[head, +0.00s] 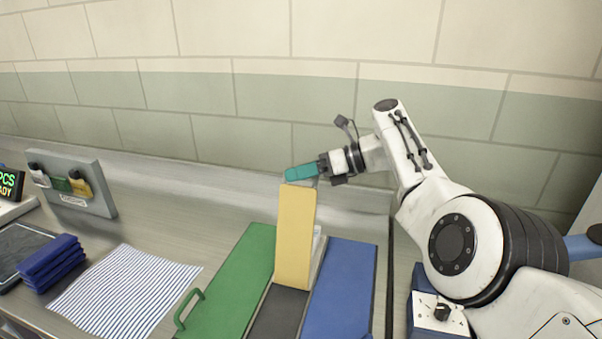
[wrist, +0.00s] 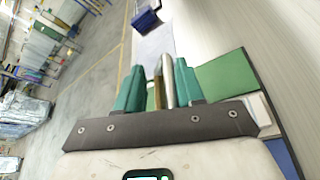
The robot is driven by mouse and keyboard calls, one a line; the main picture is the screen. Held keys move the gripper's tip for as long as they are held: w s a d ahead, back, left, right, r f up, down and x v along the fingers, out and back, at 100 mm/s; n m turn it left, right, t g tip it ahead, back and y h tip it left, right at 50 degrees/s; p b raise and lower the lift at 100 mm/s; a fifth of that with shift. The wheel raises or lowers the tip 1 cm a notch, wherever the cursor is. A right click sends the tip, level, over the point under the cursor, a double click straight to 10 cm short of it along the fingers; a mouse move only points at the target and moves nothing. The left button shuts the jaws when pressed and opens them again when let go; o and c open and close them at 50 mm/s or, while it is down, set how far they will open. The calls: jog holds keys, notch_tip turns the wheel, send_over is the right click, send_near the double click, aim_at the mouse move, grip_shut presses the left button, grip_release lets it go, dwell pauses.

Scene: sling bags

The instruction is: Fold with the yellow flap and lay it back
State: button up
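The yellow flap (head: 295,235) of the folding board stands raised, nearly upright, in the head view. Its green flap (head: 232,283) and blue flap (head: 343,290) lie flat on either side. A dark grey panel (head: 278,312) lies in front of the yellow flap. My gripper (head: 300,172), with teal fingers, is at the top edge of the yellow flap. In the wrist view the yellow flap's edge (wrist: 157,92) and a silver bar (wrist: 168,82) sit between the fingers, which appear closed on them. The green flap also shows there (wrist: 222,75).
A blue-striped white cloth (head: 122,290) lies flat left of the board.

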jog(key=p+v, duration=0.3)
jog(key=v, duration=0.7)
jog(key=shift+d, duration=0.4)
jog(key=shift+r, duration=0.1)
dwell(0.8)
